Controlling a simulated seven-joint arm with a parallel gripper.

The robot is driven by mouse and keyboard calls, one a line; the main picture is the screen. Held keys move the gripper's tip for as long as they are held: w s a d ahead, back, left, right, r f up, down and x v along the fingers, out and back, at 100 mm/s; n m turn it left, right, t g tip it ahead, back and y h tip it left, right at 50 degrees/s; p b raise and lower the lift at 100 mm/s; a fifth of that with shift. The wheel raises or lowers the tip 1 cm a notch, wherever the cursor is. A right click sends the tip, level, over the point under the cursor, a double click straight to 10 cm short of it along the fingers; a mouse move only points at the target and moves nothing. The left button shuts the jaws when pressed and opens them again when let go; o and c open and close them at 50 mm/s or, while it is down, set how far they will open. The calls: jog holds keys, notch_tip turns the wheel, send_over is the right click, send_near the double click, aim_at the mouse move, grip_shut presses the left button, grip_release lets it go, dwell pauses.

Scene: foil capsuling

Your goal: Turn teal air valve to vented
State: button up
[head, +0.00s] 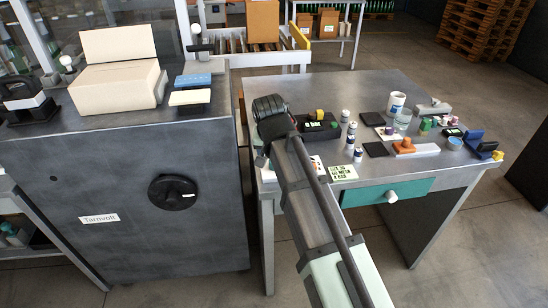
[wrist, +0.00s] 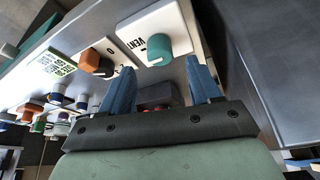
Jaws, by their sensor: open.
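The teal air valve (wrist: 159,46) shows in the wrist view as a rounded teal knob on a white plate (wrist: 175,22) printed "VENT". The lettering lies just left of the knob; I cannot tell which setting the knob points to. My gripper (wrist: 160,66) is open, with its two blue fingers apart and nothing between them. The knob appears beyond the fingertips, between them in the picture, and I see no contact. In the head view I cannot make out the valve; my arm covers part of that table edge.
An orange knob (wrist: 96,63) on its own white plate sits left of the valve. A yellow-green printed card (wrist: 53,67) lies farther left. The head view shows a crowded table with bottles, a white mug (head: 396,103) and a teal drawer (head: 402,190). A grey cabinet (head: 120,190) stands left.

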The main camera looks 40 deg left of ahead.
jog(key=v, duration=0.9)
jog(key=shift+r, duration=0.1)
dwell(0.4)
